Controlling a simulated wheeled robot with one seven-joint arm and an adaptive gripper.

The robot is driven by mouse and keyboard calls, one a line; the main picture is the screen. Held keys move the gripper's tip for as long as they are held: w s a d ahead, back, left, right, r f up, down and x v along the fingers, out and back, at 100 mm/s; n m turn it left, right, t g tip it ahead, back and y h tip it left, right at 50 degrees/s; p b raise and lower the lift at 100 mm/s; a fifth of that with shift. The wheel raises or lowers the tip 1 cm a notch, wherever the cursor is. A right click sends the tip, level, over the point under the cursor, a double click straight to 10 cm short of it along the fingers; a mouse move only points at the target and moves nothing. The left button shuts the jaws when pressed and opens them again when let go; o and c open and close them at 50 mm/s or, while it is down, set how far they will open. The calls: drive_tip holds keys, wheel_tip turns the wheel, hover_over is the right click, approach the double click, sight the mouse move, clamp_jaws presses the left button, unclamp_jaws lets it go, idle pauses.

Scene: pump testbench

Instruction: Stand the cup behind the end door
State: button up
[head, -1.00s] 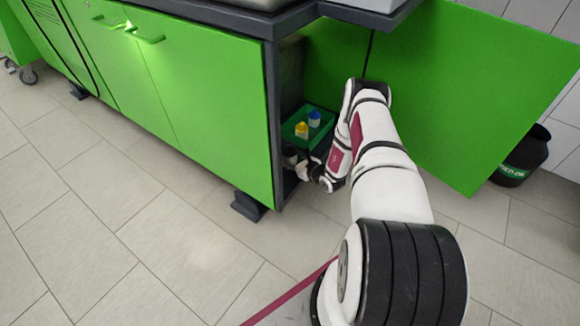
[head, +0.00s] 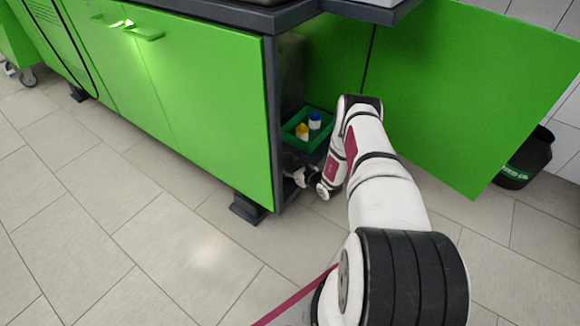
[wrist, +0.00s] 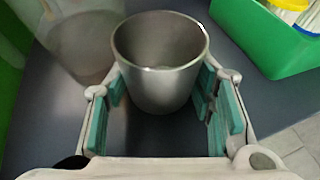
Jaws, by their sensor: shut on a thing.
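A metal cup (wrist: 158,85) stands upright between the teal finger pads of my gripper (wrist: 165,105) in the wrist view. My gripper is shut on it, with a pad on either side. In the head view my gripper (head: 292,165) reaches into the cabinet through its open end, and the cup cannot be made out there. The end door (head: 465,95) is swung wide open to the right. The cup is over the dark cabinet floor (wrist: 45,120); I cannot tell whether it touches it.
A green bin (head: 290,135) with a yellow-capped and a blue-capped bottle stands deeper inside; its wall (wrist: 270,45) is at upper right in the wrist view. Closed green front doors (head: 215,110) are at the left. A black bucket (head: 525,165) stands behind the open door.

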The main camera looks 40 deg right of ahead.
drive_tip(key=shift+f, duration=0.2)
drive_tip(key=o, duration=1.2)
drive_tip(key=shift+r, duration=0.1)
drive_tip(key=shift+r, duration=0.3)
drive_tip(key=p+v, duration=0.5)
drive_tip(key=v, duration=0.7)
drive_tip(key=shift+r, duration=0.2)
drive_tip(key=shift+d, duration=0.1)
